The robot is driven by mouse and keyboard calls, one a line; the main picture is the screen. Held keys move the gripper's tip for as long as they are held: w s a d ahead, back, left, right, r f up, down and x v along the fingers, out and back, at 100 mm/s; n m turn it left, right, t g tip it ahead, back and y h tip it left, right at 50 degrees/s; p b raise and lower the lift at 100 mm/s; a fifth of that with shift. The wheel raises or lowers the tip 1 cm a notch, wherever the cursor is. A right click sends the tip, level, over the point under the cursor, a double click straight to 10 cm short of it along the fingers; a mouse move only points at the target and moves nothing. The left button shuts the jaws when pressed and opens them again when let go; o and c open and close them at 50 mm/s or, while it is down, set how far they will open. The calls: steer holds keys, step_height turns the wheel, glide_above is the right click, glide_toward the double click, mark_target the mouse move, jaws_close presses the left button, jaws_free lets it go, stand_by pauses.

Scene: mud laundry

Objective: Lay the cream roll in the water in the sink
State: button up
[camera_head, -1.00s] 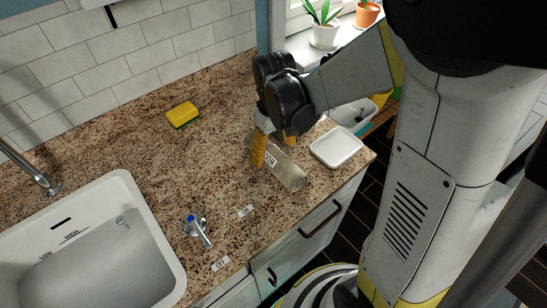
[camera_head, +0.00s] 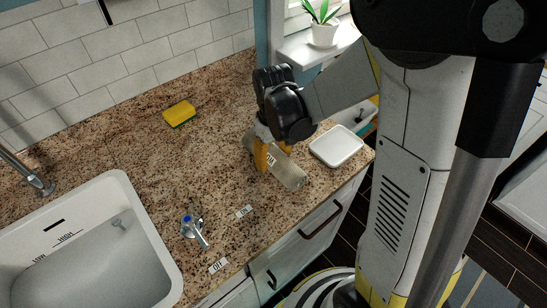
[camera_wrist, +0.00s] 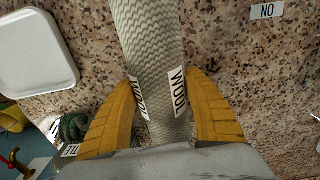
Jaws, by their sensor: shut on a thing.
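The cream roll (camera_head: 290,173) is a ribbed cylinder with a white label reading "WOOL". My gripper (camera_head: 266,158) is shut on it around the label, low over the counter near its front edge. In the wrist view, the yellow fingers of my gripper (camera_wrist: 165,112) press on both sides of the roll (camera_wrist: 150,45). I cannot tell whether the roll still touches the counter. The white sink (camera_head: 146,222) is at the lower left, with grey-looking water (camera_head: 90,270) inside and "HIGH" and "LOW" marks on its wall.
A faucet (camera_head: 38,182) stands behind the sink. A blue-tipped tap lever (camera_head: 195,230) with "ON" and "OFF" labels lies between sink and roll. A yellow sponge (camera_head: 180,113) is at the back. A white dish (camera_head: 336,146) is right of my gripper.

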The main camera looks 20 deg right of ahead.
mark_target(277, 151)
steer(key=shift+r, duration=0.5)
steer(key=r, duration=0.1)
steer(key=r+p, duration=0.1)
steer(key=d+r+p, duration=0.1)
steer(key=r, duration=0.1)
steer(key=shift+s, duration=0.25)
steer(key=s+d+r+p, duration=0.3)
steer(key=s+d+r, duration=0.2)
steer(key=d, duration=0.4)
steer(key=shift+s+r+p, duration=0.3)
steer(key=shift+r, duration=0.2)
